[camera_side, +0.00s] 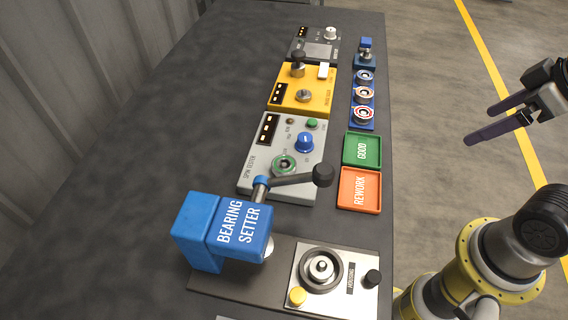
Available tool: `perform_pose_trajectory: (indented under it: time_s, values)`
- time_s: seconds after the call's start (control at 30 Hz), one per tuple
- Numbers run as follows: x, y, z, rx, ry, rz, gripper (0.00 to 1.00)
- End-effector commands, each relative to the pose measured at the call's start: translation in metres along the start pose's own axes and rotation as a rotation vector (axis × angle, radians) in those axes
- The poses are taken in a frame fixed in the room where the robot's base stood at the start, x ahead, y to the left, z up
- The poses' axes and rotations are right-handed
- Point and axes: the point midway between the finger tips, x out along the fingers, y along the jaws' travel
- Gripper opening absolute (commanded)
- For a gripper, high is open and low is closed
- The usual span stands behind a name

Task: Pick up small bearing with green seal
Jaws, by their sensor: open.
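A small ring with a green band (284,165) sits on the grey spin tester (253,182), left of its blue knob. It looks like the green-sealed bearing, but it is small in view. My gripper (477,125) is open and empty at the right, its two dark fingers pointing left. It is out past the table's right edge, well apart from the ring.
A blue rack (375,125) holds rings with blue, orange and red bands. Green GOOD (377,150) and orange REWORK (359,205) trays lie below it. The blue bearing setter (197,225) has a lever reaching over the tester's lower edge. The table's left is clear.

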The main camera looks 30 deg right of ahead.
Motion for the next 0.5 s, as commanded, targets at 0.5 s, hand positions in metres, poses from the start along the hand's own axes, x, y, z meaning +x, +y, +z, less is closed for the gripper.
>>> perform_pose_trajectory:
  time_s: [0.5]
  values:
    - [-0.012,-0.035,-0.172,-0.910,-0.105,-0.165,0.99]
